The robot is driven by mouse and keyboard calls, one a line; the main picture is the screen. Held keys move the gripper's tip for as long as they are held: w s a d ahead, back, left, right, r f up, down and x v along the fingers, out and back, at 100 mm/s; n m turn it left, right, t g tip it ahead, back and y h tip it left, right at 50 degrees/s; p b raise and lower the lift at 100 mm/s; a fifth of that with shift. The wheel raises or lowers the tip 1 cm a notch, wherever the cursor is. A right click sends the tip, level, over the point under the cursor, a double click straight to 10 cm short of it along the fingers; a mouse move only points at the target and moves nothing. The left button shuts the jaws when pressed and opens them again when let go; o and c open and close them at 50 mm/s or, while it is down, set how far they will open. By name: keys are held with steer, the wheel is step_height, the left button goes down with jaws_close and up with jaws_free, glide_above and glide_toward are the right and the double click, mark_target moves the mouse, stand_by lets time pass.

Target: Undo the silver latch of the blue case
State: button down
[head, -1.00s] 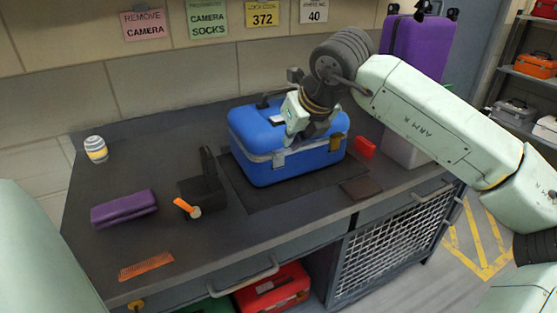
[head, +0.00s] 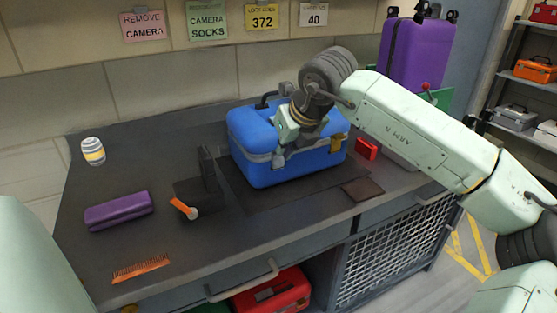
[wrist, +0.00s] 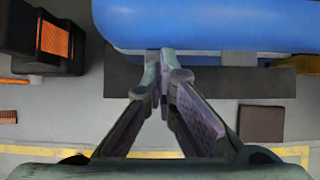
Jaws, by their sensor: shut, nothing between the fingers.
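The blue case (head: 262,172) stands closed on a dark mat on the workbench. The silver latch (head: 278,161) is on the left part of its front and is partly covered by my gripper in the head view. A brass-coloured latch (head: 337,143) is farther right on the front. My gripper (wrist: 158,62) is shut and empty, its fingertips at the case's front edge in the wrist view, where the case (wrist: 220,25) fills the top. I cannot tell whether the tips touch the silver latch or whether it has moved.
A black stand with an orange-handled tool (head: 184,208) is left of the case. A red box (head: 367,149) and a brown square (head: 362,190) are to the right.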

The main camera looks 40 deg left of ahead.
steer(key=f+b, duration=0.1)
steer(key=d+f+b, duration=0.1)
steer(key=b, duration=0.1)
steer(key=s+f+b, duration=0.1)
steer(key=shift+d+f+b, duration=0.3)
steer(key=shift+d+f, duration=0.05)
stand_by(0.3)
steer(key=shift+a, duration=0.1)
stand_by(0.3)
steer(key=shift+r, duration=0.1)
steer(key=r+p, duration=0.2)
steer(key=r, duration=0.1)
steer(key=r+p, duration=0.1)
steer(key=r, duration=0.1)
steer(key=shift+w+a+r, duration=0.25)
